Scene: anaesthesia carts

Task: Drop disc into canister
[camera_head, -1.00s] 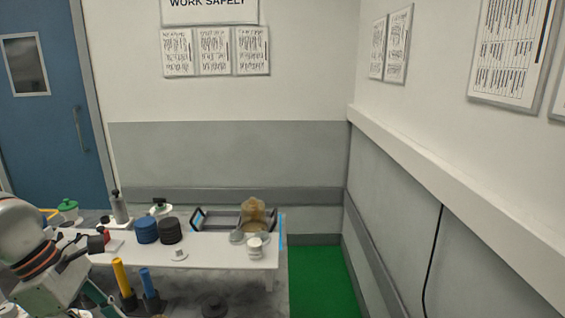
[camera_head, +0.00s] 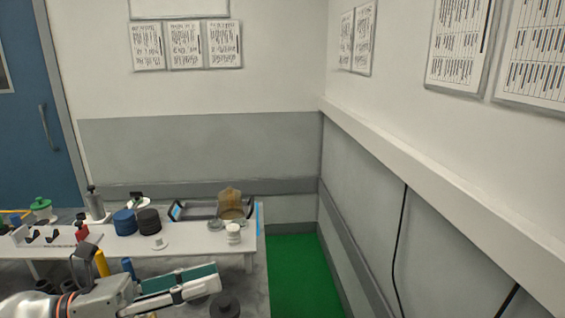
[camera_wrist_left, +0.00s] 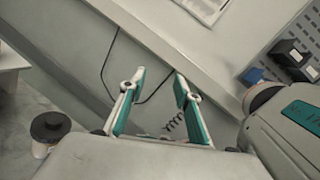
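I cannot tell for sure which thing is the disc or the canister. An amber-brown rounded container (camera_head: 230,203) stands at the table's right end, by a dark-framed tray (camera_head: 190,210). A small grey round piece (camera_head: 216,225) and a stack of white round pieces (camera_head: 234,234) sit in front of it. A small white piece with a round base (camera_head: 159,243) lies further left. My left gripper (camera_head: 218,277) is in front of the table, pointing right. Its teal-padded fingers (camera_wrist_left: 160,80) are apart with nothing between them. My right gripper is not in view.
Blue (camera_head: 124,222) and black (camera_head: 149,221) ribbed cylinders stand on the white table (camera_head: 195,245). Yellow (camera_head: 101,263) and blue (camera_head: 127,268) upright posts and a dark round-topped object (camera_head: 225,305) are near my left arm. Green floor (camera_head: 300,275) lies clear at right.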

